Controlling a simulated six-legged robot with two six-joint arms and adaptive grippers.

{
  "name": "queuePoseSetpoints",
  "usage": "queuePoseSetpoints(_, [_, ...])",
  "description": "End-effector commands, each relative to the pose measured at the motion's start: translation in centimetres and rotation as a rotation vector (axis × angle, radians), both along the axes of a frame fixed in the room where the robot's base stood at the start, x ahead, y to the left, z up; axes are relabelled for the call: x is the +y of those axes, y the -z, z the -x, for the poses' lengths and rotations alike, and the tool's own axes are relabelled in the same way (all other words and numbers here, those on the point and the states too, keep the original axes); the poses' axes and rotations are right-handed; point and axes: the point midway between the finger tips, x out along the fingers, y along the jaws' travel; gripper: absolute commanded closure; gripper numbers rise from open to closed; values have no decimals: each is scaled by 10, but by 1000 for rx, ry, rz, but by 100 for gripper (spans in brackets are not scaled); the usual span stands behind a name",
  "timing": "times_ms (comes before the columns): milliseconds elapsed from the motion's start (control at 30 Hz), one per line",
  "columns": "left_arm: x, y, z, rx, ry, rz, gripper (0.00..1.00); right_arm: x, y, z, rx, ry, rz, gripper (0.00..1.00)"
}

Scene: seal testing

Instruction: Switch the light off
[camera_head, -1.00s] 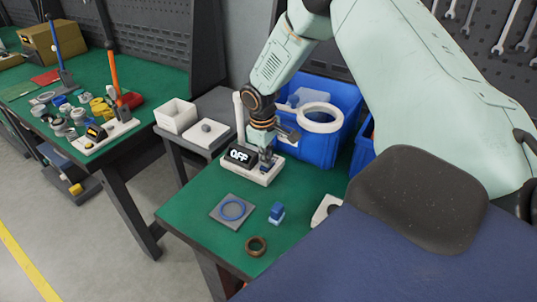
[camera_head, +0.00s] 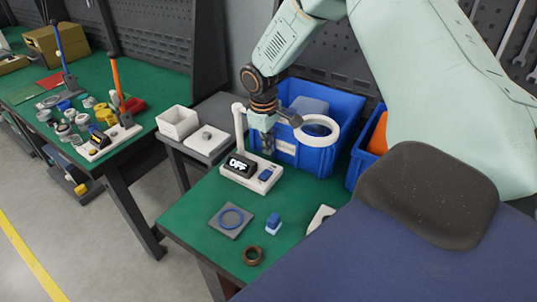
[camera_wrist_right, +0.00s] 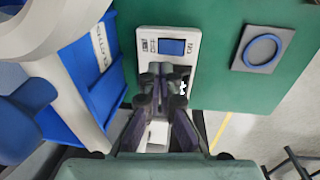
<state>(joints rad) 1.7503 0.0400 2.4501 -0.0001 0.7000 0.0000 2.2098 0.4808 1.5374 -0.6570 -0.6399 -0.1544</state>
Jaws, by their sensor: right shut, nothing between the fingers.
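The light is a white device base (camera_head: 258,183) on the green table with an upright post (camera_head: 238,128) and a ring lamp (camera_head: 336,128). Its dark display (camera_head: 239,165) reads OFF. A blue switch (camera_head: 265,174) shows on the base's right part; it also shows in the right wrist view (camera_wrist_right: 172,47). My right gripper (camera_head: 267,147) is shut and empty, behind and above the base, near the post. In the right wrist view its fingertips (camera_wrist_right: 162,68) are together just below the switch, apart from it in the picture. My left gripper is not in view.
Blue bins (camera_head: 318,160) stand behind the base. A grey plate with a blue ring (camera_head: 231,220), a small blue-and-white block (camera_head: 273,223) and a brown ring (camera_head: 253,255) lie in front. White boxes (camera_head: 178,122) stand left. Another cluttered bench (camera_head: 150,90) is further left.

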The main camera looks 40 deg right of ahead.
Motion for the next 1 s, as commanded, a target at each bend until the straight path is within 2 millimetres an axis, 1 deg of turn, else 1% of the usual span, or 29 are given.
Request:
queuePoseSetpoints(33, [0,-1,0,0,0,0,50,-1,-12,-2,-5,-1,0,100])
queuePoseSetpoints(100, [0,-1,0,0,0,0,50,-2,-25,-2,-5,-1,0,100])
queuePoseSetpoints(200, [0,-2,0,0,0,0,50,-4,-41,-2,-4,-1,0,100])
queuePoseSetpoints(333, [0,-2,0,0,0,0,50,-5,-53,-3,-2,0,-1,100])
queuePoseSetpoints(500, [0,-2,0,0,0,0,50,-6,-59,-2,1,0,0,100])
queuePoseSetpoints(1000, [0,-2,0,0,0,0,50,-7,-59,-2,0,0,0,100])
